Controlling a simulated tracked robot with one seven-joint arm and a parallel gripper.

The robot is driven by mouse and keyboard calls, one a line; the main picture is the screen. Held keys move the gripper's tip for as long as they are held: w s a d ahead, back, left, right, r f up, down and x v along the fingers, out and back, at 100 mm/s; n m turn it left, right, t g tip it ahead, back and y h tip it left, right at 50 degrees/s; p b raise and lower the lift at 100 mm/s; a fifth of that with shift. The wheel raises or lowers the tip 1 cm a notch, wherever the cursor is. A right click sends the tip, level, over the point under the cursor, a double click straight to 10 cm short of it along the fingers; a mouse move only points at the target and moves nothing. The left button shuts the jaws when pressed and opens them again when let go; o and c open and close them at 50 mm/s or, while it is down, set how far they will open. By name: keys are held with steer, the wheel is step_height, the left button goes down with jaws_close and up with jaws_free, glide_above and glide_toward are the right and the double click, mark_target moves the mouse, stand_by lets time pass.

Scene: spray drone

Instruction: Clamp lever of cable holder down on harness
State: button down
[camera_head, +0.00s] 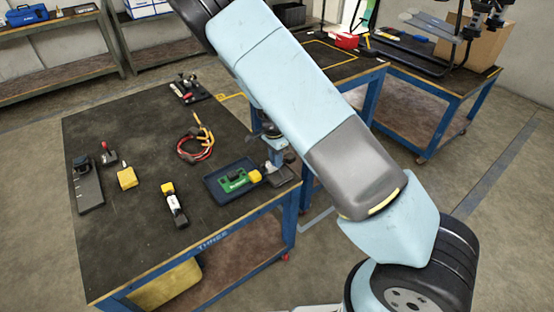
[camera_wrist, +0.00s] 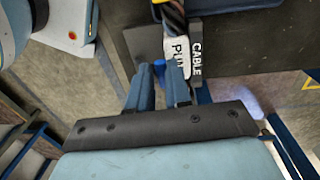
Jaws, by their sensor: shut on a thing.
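In the wrist view, my gripper (camera_wrist: 161,84) is shut on a small blue-tipped lever (camera_wrist: 159,67); the fingers hide most of it. Beside it, to the right, is the cable holder (camera_wrist: 196,62), a grey block marked CABLE. A white tag lettered like PUMP (camera_wrist: 176,58) lies against it. A dark harness (camera_wrist: 174,18) with orange and yellow strands runs to the tag from the top. Whether the lever touches the harness cannot be told. In the head view, my gripper (camera_head: 275,152) is low at the table's right edge, partly hidden by my arm.
On the dark workbench (camera_head: 130,130), left of my gripper, are a blue tray (camera_head: 215,190) with a green part (camera_head: 233,182), a coiled red and black cable (camera_head: 196,150), a yellow block (camera_head: 127,177) and a black stand (camera_head: 87,185). Another blue-framed table (camera_head: 440,85) stands behind right.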

steer(key=shift+w+a, duration=0.1)
stand_by(0.3)
steer(key=c, duration=1.1)
jaws_free()
steer(key=r, duration=0.4)
steer(key=w+r, duration=0.1)
steer(key=r, duration=0.4)
steer(key=a+r, duration=0.1)
steer(key=r, duration=0.3)
steer(key=shift+w+r, duration=0.25)
steer(key=shift+c, duration=0.2)
